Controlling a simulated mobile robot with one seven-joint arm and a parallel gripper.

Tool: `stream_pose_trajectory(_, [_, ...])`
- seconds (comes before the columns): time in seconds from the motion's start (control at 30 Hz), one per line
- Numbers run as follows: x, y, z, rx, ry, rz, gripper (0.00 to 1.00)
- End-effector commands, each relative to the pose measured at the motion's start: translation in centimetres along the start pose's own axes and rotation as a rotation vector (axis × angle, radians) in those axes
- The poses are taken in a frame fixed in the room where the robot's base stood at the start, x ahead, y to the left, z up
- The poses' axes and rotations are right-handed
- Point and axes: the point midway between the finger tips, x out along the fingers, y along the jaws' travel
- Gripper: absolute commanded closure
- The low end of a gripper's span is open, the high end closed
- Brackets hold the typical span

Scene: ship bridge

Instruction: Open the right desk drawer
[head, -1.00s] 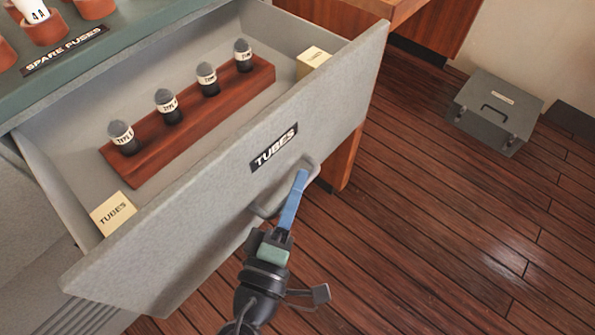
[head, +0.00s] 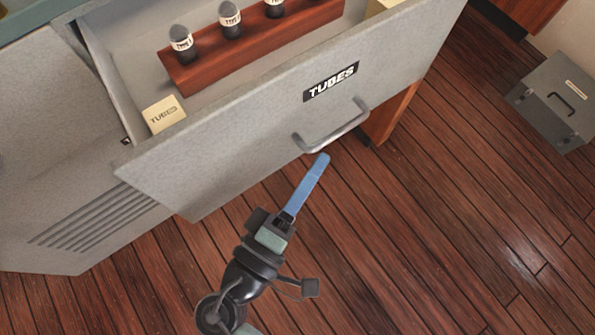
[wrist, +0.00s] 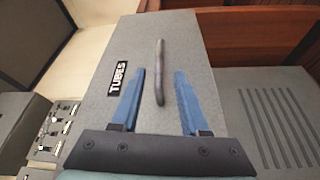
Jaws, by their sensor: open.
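The grey drawer (head: 250,125) with a "TUBES" label stands pulled out from the desk. Its inside shows, with a wooden rack (head: 235,50) of dark tubes and a small "TUBES" box (head: 163,114). The metal bar handle (head: 335,127) is on the drawer front, below the label. My gripper (head: 318,165) is open and just off the handle in the head view. In the wrist view, the handle (wrist: 160,72) lies between and beyond the blue fingers of my gripper (wrist: 160,78), which do not hold it.
A grey case (head: 558,98) with a black handle sits on the wooden floor at right. The desk's vented side panel (head: 95,215) is at left. The floor (head: 420,240) in front of the drawer is clear. Small switches (wrist: 58,125) show in the wrist view.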

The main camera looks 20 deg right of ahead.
Motion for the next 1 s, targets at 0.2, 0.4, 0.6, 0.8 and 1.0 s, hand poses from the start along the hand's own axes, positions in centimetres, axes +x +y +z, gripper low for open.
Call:
stream_pose_trajectory(0.2, [-3.5,0.0,-0.1,-0.001,0.002,-0.002,0.55])
stream_pose_trajectory(0.4, [-4.5,0.0,-0.1,0.000,0.001,0.000,0.55])
stream_pose_trajectory(0.6, [-4.5,0.0,0.0,0.000,0.000,0.000,0.55])
stream_pose_trajectory(0.8, [-4.5,0.0,0.0,0.000,0.000,0.000,0.55])
stream_pose_trajectory(1.0, [-4.5,0.3,-0.1,0.000,0.000,0.001,0.55])
